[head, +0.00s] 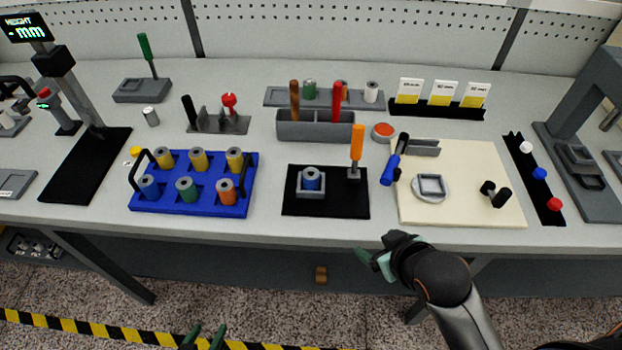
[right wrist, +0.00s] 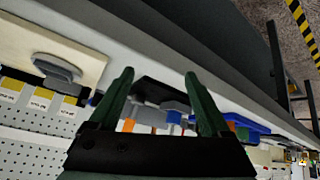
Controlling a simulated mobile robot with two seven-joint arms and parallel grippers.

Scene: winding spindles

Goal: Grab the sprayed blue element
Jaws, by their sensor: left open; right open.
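A second blue cylinder (head: 149,188) sits in the front left pocket of the blue tray (head: 190,208). My right gripper (head: 372,262) is open and empty in front of the table edge, to the right of and nearer than the black mat. Its two green fingers are spread in the right wrist view (right wrist: 160,90). My left gripper (head: 204,338) is open at the bottom edge, mostly cut off.
The blue tray also holds yellow, green and orange cylinders and has black handles. An orange-handled tool (head: 357,142) stands upright at the mat's back right. A cream board (head: 460,210) with clamps lies to the right. Bare table lies between tray and mat.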

